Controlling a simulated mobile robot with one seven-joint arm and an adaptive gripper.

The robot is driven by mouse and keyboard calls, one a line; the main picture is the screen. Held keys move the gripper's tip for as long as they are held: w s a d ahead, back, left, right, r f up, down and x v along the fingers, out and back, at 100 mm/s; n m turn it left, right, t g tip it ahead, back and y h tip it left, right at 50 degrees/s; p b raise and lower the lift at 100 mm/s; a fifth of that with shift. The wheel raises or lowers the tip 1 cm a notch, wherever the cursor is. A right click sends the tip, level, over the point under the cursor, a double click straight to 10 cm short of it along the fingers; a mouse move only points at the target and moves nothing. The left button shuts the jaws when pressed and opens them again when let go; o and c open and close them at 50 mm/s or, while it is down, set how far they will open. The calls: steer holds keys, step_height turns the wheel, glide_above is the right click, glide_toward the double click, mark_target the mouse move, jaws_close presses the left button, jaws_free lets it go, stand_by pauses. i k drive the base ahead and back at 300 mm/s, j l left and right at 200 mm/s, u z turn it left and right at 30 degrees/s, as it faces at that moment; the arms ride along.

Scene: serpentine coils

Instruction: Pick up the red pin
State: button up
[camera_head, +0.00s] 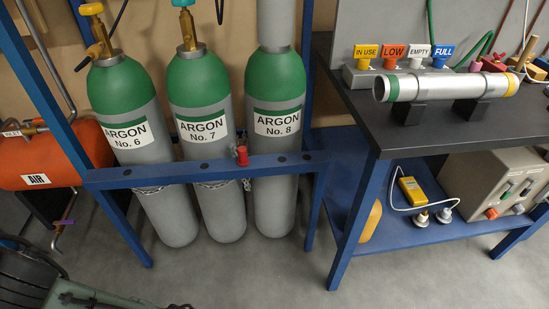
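A small red pin (243,156) stands upright on the blue front rail (135,174) of the cylinder rack, between the middle and right cylinders. A chain hangs beside it, and the pin's lower end is hidden in the rail. My gripper is not in view, and nothing is touching the pin.
Argon cylinders No. 6 (124,110), No. 7 (200,105) and No. 8 (274,100) stand behind the rail. A dark workbench (425,128) with a blue frame is at right. An orange air tank (45,165) is at left. The grey floor (270,275) before the rack is clear.

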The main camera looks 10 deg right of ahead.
mark_target(242, 160)
steer(key=j+z, duration=0.2)
steer(key=z, duration=0.2)
steer(key=i+j+z, duration=0.1)
steer(key=j+z, duration=0.65)
steer(key=j, duration=0.7)
steer(key=i+j, duration=0.1)
steer(key=j, duration=0.2)
steer(key=i+j, duration=0.15)
steer(key=j, duration=0.15)
steer(key=i+j, duration=0.1)
steer(key=j, duration=0.2)
steer(key=i+l+z, duration=0.05)
